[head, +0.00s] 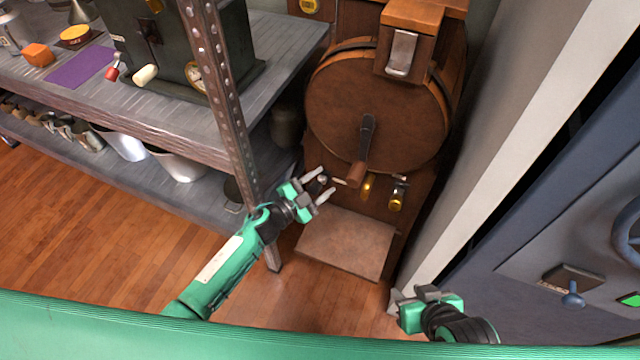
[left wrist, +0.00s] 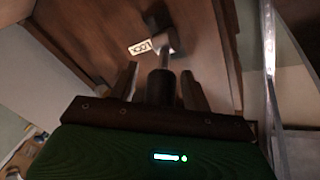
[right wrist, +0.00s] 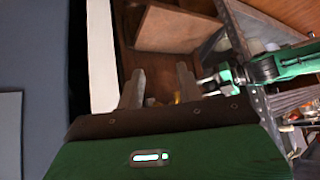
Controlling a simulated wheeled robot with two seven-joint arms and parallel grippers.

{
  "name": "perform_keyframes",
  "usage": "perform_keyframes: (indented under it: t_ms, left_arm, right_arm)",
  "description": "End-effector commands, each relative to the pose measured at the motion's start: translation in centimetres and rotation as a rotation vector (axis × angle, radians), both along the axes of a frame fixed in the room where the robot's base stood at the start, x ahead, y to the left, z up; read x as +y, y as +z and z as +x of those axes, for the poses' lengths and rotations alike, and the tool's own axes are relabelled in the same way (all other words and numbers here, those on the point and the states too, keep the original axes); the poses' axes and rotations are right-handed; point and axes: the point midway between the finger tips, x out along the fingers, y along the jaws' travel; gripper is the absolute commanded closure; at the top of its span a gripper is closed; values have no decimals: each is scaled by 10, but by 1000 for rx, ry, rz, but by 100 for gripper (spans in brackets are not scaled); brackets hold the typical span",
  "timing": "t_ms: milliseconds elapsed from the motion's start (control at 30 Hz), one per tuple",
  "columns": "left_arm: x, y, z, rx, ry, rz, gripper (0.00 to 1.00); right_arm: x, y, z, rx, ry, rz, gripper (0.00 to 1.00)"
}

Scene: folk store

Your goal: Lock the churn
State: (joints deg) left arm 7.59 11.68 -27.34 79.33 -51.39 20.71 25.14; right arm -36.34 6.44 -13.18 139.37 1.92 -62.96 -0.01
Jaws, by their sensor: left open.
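The churn (head: 340,120) is a round wooden drum on a wooden stand, with a dark crank (head: 367,130) ending in a wooden grip (head: 357,174). My left gripper (head: 322,184) is open low at the churn's left side. In the left wrist view, a dark knob (left wrist: 160,87) on a metal rod stands between its open fingers. The rod runs to the wood near a small white label (left wrist: 140,47), too blurred to read surely. Contact with the knob cannot be told. My right gripper (head: 427,293) is open and empty, low at the right, apart from the churn.
A metal shelf (head: 290,40) with a post (head: 222,90) stands close to my left arm. Brass fittings (head: 398,194) sit below the drum. A flat wooden board (head: 345,243) lies at the churn's foot. A white wall edge (head: 510,150) and a blue-grey safe-like door (head: 560,230) bound the right.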

Motion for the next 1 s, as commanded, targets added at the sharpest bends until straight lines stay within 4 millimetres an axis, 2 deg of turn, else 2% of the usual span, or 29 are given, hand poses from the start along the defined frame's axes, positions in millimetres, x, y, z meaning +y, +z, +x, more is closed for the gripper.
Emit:
perform_keyframes:
  t_ms: [233, 267, 500, 800, 1000]
  left_arm:
    - [-1, 0, 1, 1, 1, 1, 51]
    - [0, 0, 1, 1, 1, 1, 55]
    - [0, 0, 0, 1, 1, 1, 100]
    - [0, -2, 0, -4, 1, -1, 100]
    - [0, -4, -1, -22, 1, -8, 100]
  right_arm:
    - [0, 0, 0, -2, 0, 1, 64]
    - [0, 0, 0, -2, 0, 1, 64]
    - [0, 0, 0, -2, 0, 1, 64]
    - [2, -1, 2, -17, 0, 7, 64]
    - [18, -5, 9, -101, 20, 55, 64]
